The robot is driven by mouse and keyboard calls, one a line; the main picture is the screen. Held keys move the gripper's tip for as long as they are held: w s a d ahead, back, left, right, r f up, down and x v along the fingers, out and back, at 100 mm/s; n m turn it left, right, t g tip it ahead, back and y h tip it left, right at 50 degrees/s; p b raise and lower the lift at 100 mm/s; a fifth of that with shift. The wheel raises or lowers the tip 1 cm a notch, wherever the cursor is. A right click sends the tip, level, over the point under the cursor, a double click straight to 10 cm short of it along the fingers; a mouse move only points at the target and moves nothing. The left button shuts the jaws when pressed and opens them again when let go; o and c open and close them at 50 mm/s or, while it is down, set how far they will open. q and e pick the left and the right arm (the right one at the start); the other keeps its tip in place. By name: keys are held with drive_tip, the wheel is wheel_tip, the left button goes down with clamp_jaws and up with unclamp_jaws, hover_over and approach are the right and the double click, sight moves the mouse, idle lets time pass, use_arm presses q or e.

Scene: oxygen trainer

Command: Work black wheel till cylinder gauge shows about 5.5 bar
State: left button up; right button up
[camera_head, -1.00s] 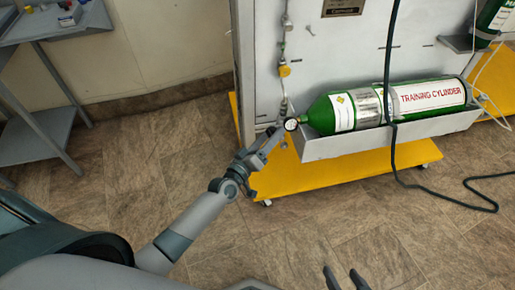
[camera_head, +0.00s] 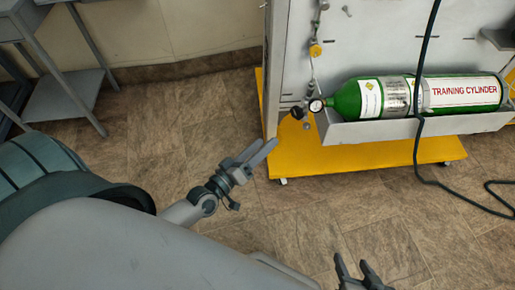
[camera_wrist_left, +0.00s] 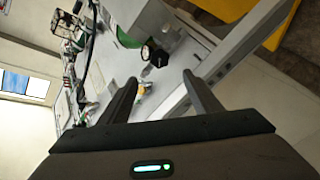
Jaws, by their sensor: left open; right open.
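The small black wheel (camera_head: 297,112) sits at the left end of the tray, beside the round white-faced gauge (camera_head: 316,105) on the neck of the green training cylinder (camera_head: 345,102). The gauge reading is too small to make out. In the left wrist view the black wheel (camera_wrist_left: 160,58) and the gauge (camera_wrist_left: 146,52) lie beyond the fingertips. My left gripper (camera_head: 266,146) is open and empty, below and left of the wheel and apart from it. My right gripper (camera_head: 352,262) is open and empty at the bottom edge, only its fingers showing.
The cylinder lies on a grey tray (camera_head: 400,131) fixed to a pale panel above a yellow wheeled base (camera_head: 360,154). A dark hose (camera_head: 419,140) hangs in front of the cylinder and runs onto the floor. A grey table (camera_head: 62,92) stands at the upper left. Open floor lies between.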

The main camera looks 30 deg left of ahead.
use_arm(q)
drive_tip(key=shift+v, duration=0.8)
use_arm(e)
drive_tip(key=shift+d, duration=0.1)
idle(2.4)
drive_tip(key=shift+a, duration=0.2)
idle(0.4)
use_arm(q)
drive_tip(key=m+b, duration=0.3)
drive_tip(key=m, duration=0.9)
use_arm(e)
drive_tip(key=w+a+r+t+y, duration=0.2)
drive_tip(key=w+a+r+t, duration=0.2)
drive_tip(key=w+r+t, duration=0.1)
wheel_tip(320, 180, up, 3)
drive_tip(key=shift+w+f+t, duration=0.2)
drive_tip(key=shift+w+t, duration=0.2)
drive_tip(key=shift+t, duration=0.2)
